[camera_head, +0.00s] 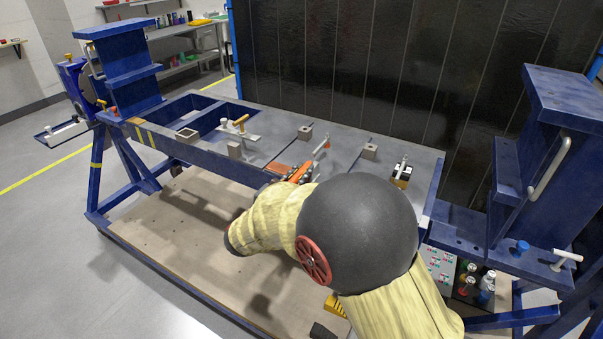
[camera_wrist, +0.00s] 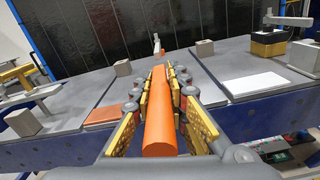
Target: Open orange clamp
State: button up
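The orange clamp shows as a thick orange bar (camera_wrist: 158,125), its handle, running away from me between my fingers in the wrist view. A pale upright metal piece (camera_wrist: 157,43) stands beyond its far end. In the head view the orange bar (camera_head: 299,172) is partly hidden by my arm. My gripper (camera_wrist: 160,78) has yellow pads on both sides of the bar. The pads draw together toward the tips and appear closed on it. The joint between handle and clamp body is hidden.
The blue-framed table has a grey top (camera_head: 345,150). Grey blocks (camera_wrist: 204,47) stand nearby. Blue uprights (camera_head: 560,150) flank the table.

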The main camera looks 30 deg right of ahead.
grip_shut()
dwell(0.3)
